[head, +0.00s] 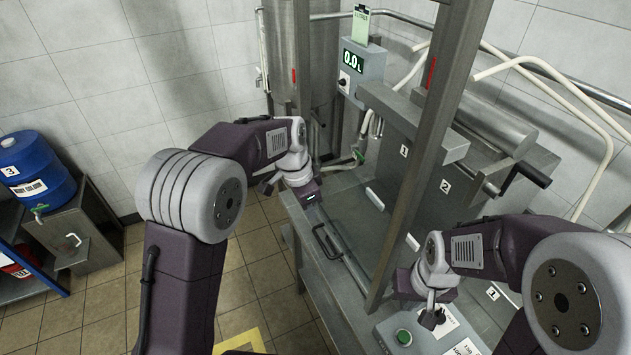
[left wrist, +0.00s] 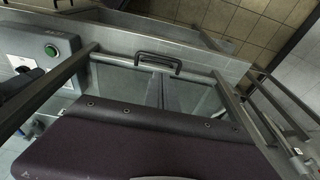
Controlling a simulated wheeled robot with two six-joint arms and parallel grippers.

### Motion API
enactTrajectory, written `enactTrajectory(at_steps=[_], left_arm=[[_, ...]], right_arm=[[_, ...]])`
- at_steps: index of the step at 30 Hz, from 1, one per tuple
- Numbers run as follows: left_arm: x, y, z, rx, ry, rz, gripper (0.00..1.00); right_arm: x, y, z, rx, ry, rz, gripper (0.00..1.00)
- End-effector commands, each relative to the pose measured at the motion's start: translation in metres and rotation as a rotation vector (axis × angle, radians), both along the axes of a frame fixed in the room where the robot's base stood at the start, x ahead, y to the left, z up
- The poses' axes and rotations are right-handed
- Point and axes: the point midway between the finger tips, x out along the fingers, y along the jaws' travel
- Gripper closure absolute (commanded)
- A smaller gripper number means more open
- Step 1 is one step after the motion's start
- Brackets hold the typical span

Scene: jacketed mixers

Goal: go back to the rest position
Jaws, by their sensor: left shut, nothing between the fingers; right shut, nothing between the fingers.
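My left gripper (head: 268,185) is shut and empty. My right gripper (head: 431,317) is shut and empty. It points down close above the control panel (head: 397,319) with its green button, at the lower right.
The steel mixer frame (head: 395,190) has an upright post between my two grippers. A black handle (head: 326,242) is on its lid, also visible in the left wrist view (left wrist: 158,61). A blue drum (head: 35,170) stands at the left. Tiled floor (head: 262,262) lies open between.

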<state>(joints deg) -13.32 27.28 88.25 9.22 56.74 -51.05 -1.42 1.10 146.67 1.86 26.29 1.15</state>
Motion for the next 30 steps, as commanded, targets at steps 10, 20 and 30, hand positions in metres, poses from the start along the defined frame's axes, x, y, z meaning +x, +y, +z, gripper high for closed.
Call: enactTrajectory(at_steps=[10, 20, 30], left_arm=[[-0.031, 0.051, 0.02, 0.01, -0.009, 0.108, 1.0], [-0.183, 0.12, -0.058, 0.06, 0.115, 0.763, 1.0], [-0.19, 0.123, -0.074, 0.019, 0.097, 1.069, 1.0]], right_arm=[[0.0, 0.0, 0.0, 0.0, 0.0, 0.0, 1.0], [0.0, 0.0, 0.0, 0.0, 0.0, 0.0, 1.0], [0.0, 0.0, 0.0, 0.0, 0.0, 0.0, 1.0]])
